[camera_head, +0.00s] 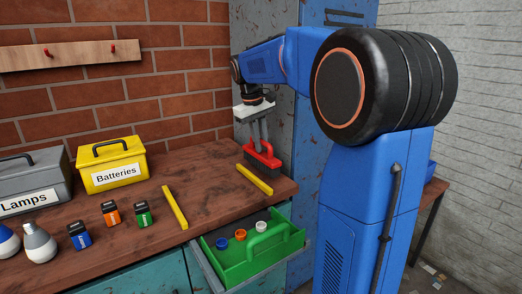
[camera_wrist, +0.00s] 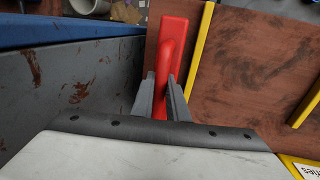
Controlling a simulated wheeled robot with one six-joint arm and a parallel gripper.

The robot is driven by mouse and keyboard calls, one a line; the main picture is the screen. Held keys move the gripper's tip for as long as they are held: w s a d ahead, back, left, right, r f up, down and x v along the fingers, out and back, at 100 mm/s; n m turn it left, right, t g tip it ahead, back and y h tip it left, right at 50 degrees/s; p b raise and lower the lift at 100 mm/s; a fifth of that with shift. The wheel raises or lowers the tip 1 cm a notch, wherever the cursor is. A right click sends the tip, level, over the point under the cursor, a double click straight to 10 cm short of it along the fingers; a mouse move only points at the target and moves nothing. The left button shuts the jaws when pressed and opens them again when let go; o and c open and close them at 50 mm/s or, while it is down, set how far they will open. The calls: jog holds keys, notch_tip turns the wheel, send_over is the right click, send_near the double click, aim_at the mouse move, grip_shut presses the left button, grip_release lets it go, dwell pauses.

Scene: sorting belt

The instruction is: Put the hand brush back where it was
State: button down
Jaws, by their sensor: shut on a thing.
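The red hand brush (camera_head: 262,161) is in my gripper (camera_head: 261,142) at the right end of the workbench, beside the blue-grey metal cabinet. My gripper points down and its fingers are shut on the brush's handle. In the wrist view the red brush (camera_wrist: 174,32) extends away from the gripper fingers (camera_wrist: 161,92), with its handle between them. The brush looks upright and very close to the bench top; I cannot tell whether its bristles touch it.
Two yellow strips lie on the workbench (camera_head: 215,175), one (camera_head: 255,179) near the brush and one (camera_head: 174,207) further left. Batteries, bulbs and labelled boxes stand left. A green tray (camera_head: 290,246) with small caps sits in the open drawer below. A peg rack (camera_head: 75,55) hangs empty.

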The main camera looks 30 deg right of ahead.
jog(key=shift+f, duration=1.25)
jog(key=c, duration=1.7)
grip_release()
jog(key=shift+f, duration=0.1)
jog(key=shift+c, duration=0.2)
notch_tip(320, 180, up, 12)
jog(key=a, duration=0.2)
jog(key=shift+a, duration=0.2)
